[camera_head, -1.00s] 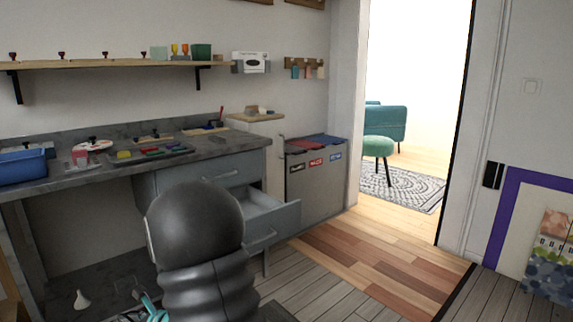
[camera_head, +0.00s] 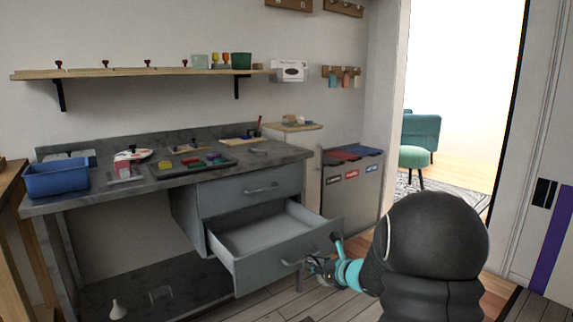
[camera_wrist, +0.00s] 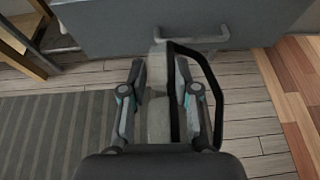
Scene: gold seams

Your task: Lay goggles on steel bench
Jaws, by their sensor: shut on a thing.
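My gripper (camera_wrist: 160,92) is shut on the goggles (camera_wrist: 158,118), which show a pale, see-through body between the fingers and a black strap (camera_wrist: 217,92) looping out to the right. In the head view my gripper (camera_head: 318,266) is low, in front of the open drawer, and the goggles are too small there to make out. The grey steel bench (camera_head: 276,155) stands at the left and centre, its top higher than my gripper.
The bench's lower drawer (camera_head: 270,232) is pulled out and looks empty. A blue bin (camera_head: 56,180), a tray of coloured pieces (camera_head: 192,166) and other small items sit on the bench top. Bare patches lie between them and along its right front. A sorting bin (camera_head: 350,198) stands right.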

